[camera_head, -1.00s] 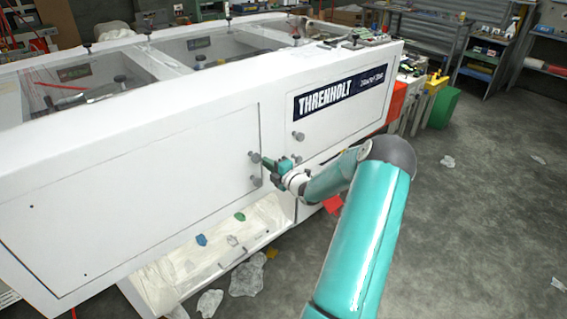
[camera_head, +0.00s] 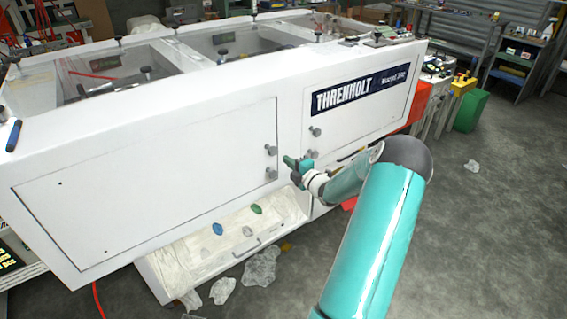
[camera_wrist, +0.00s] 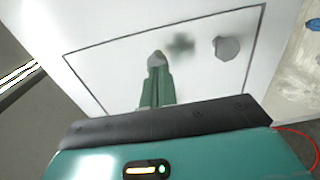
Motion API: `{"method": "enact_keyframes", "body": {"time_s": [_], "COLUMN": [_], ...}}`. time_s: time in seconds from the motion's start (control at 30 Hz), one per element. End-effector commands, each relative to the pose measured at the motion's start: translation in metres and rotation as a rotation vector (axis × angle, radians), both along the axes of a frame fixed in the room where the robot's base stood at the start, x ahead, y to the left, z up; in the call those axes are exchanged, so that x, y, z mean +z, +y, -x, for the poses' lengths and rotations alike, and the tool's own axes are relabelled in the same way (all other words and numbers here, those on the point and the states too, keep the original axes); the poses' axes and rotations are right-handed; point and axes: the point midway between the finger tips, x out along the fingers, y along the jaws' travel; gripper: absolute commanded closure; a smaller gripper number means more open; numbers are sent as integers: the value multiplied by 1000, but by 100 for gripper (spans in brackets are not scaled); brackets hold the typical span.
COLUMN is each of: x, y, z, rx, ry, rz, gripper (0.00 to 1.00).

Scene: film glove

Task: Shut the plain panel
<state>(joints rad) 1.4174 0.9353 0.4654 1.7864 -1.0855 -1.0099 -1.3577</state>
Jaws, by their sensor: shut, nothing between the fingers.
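The plain panel (camera_head: 150,185) is the white, unmarked door on the left of the machine's front. It looks about flush with the front, with a thin dark seam around it. Two grey knobs (camera_head: 270,150) sit at its right edge. My gripper (camera_head: 288,161) is shut and empty, just right of these knobs and apparently apart from them. In the wrist view the green fingertips (camera_wrist: 157,62) point at a white panel (camera_wrist: 105,70) with a dark seam and a grey knob (camera_wrist: 227,47). A blurred green patch there is unclear.
The panel with the THRENHOLT sign (camera_head: 360,90) is to the right, with its own knobs (camera_head: 315,132). Below, a tilted-out bin (camera_head: 185,262) holds clear plastic. Crumpled plastic (camera_head: 260,268) lies on the floor. The floor at right is mostly free.

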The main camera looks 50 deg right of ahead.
Motion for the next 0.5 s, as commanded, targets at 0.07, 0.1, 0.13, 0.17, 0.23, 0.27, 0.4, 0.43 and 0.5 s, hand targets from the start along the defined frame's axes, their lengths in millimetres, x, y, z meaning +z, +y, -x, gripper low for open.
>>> {"method": "enact_keyframes", "body": {"time_s": [0.07,0.1,0.13,0.17,0.23,0.27,0.4,0.43,0.5], "x": [0,0,-1,-1,-1,-2,-2,-1,-1], "y": [0,1,1,2,5,6,12,14,17], "z": [-1,4,8,11,18,22,45,50,62], "rx": [2,1,1,1,1,2,3,3,3], "ry": [1,3,4,4,5,6,5,6,5], "rz": [0,0,0,0,-1,0,0,0,0], "gripper": [100,100,100,100,100,100,100,100,100]}}
